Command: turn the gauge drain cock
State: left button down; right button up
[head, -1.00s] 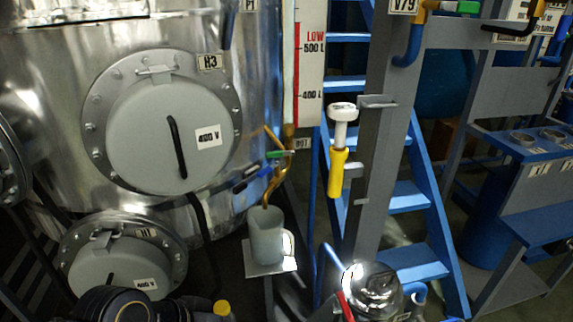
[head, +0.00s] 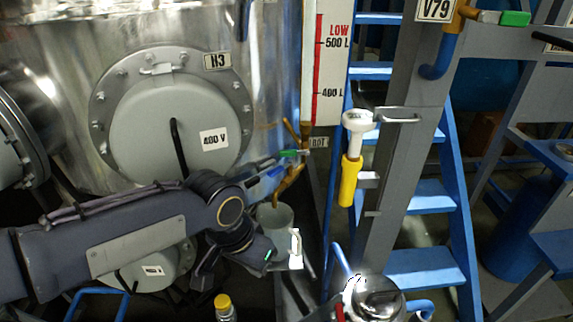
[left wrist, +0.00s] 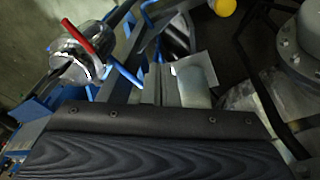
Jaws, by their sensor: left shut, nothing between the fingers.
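The gauge drain cock, with a green handle (head: 290,153), sits on the brass pipe (head: 289,180) below the level scale, beside the tag lettered BOT. My left arm comes in across the tank front. My left gripper (head: 272,162) appears as a slim grey shape, shut and empty, with its tip close to the left end of the green handle. I cannot tell whether they touch. In the left wrist view, a dark part of my arm fills the bottom, and the cock is not seen. My right gripper is out of view.
A translucent jug (head: 276,217) stands under the pipe outlet, partly behind my arm; it also shows in the left wrist view (left wrist: 196,88). The red-marked level scale (head: 325,70) rises above. A steel post holds a yellow-handled tool (head: 349,181). A shiny vessel (head: 376,298) stands in front.

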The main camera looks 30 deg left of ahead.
pick_arm(q)
jog(key=w+r+m+g+y+p, duration=0.1)
jog(key=w+r+m+y+p, duration=0.1)
jog(key=w+r+y+p, duration=0.65)
jog(key=m+t+y+p, duration=0.1)
jog(key=t+y+p, duration=0.1)
jog(key=p, duration=0.1)
send_near(280, 169)
jog(key=shift+a+f, duration=2.2)
jog(key=shift+f, duration=0.4)
jog(key=shift+w+h, duration=0.15)
jog(key=shift+h, duration=0.1)
jog(key=shift+m+b, duration=0.3)
jog(key=shift+a+m+b, duration=0.2)
jog(key=shift+m+b, duration=0.1)
jog(key=shift+b, duration=0.05)
